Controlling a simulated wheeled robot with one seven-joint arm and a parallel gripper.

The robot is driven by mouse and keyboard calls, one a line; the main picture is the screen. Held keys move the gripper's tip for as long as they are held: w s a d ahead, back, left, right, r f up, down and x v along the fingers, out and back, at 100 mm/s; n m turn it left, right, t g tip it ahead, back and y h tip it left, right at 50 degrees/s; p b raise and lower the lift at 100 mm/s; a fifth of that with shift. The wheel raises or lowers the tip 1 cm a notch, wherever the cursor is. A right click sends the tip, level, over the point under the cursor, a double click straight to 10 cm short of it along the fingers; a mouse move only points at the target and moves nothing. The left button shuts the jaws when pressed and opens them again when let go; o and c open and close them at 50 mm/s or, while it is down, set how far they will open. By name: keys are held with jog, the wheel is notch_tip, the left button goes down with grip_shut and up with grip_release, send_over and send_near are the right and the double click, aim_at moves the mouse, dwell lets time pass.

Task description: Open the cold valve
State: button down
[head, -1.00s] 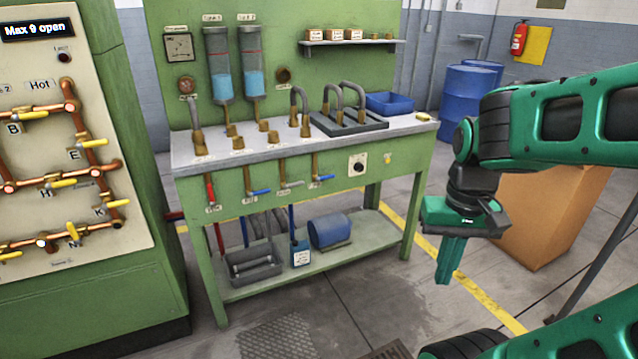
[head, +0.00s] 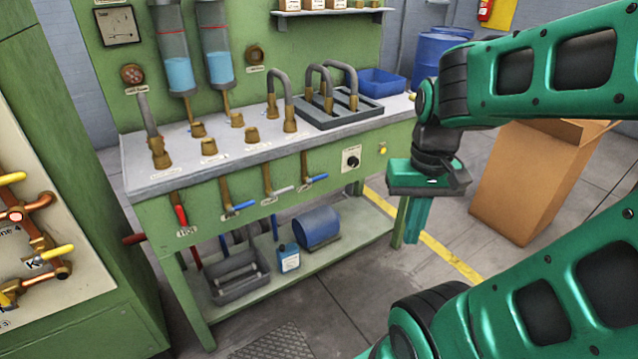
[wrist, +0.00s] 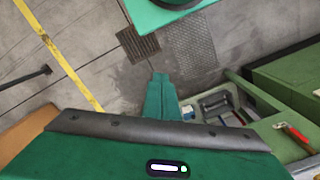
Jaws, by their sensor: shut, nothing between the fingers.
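A row of valves hangs along the front of the green bench. The leftmost has a red handle (head: 181,214) pointing down, with a label that seems to read "HOT". To its right is a blue-handled valve (head: 239,208), then a grey-handled one (head: 281,191), then another blue-handled valve (head: 315,180). These three handles lie nearly level. Their labels are too small to read, so I cannot tell which is cold. My gripper (head: 411,238) is shut and empty, pointing down right of the bench. Its fingers also show in the wrist view (wrist: 162,85), over the floor.
The bench top (head: 190,172) holds brown fittings and a grey rack. The lower shelf (head: 345,232) carries a grey tray, a blue can and a blue drum. A green panel cabinet (head: 100,220) stands at left, a cardboard box (head: 535,180) at right. The floor before the bench is open.

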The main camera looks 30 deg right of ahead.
jog(key=shift+d, duration=0.15)
jog(key=w+a+f+m+t+y, duration=0.15)
jog(key=w+f+m+t, duration=0.35)
jog(key=w+f, duration=0.55)
jog(key=w+a+f+m+t+y, duration=0.1)
jog(key=w+f+m+t+y, duration=0.15)
jog(key=w+f+m, duration=0.85)
jog(key=w+d+r+m+t+h, duration=0.1)
jog(key=w+d+m+t+h, duration=0.2)
jog(key=w+d+m+t, duration=0.3)
jog(key=w+d+m, duration=0.4)
jog(key=d+m, duration=0.1)
jog(key=m, duration=0.2)
jog(key=shift+w+d+t+h, duration=0.2)
jog(key=shift+w+t+h, duration=0.05)
jog(key=shift+t+h, duration=0.15)
